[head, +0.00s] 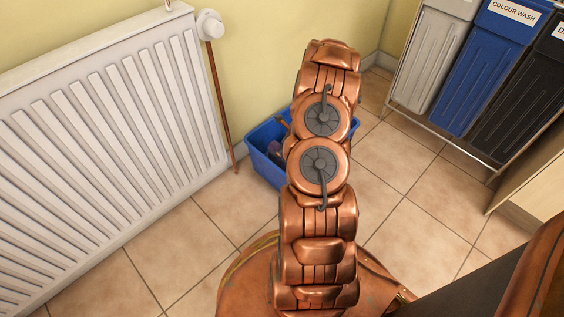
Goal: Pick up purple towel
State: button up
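A blue bin (262,170) stands on the tiled floor near the wall, partly hidden behind my copper arm. Something dark and small shows inside it at the left, but I cannot tell what it is. My arm stretches up the middle of the picture toward the wall. My gripper is not in view.
A white radiator (110,150) with a valve (210,24) and a copper pipe (220,110) fills the left. Laundry bins stand at the upper right: grey (432,60), blue (487,75) and black (525,105). A wooden cabinet (530,185) is at the right edge. Tiled floor (395,180) is clear between.

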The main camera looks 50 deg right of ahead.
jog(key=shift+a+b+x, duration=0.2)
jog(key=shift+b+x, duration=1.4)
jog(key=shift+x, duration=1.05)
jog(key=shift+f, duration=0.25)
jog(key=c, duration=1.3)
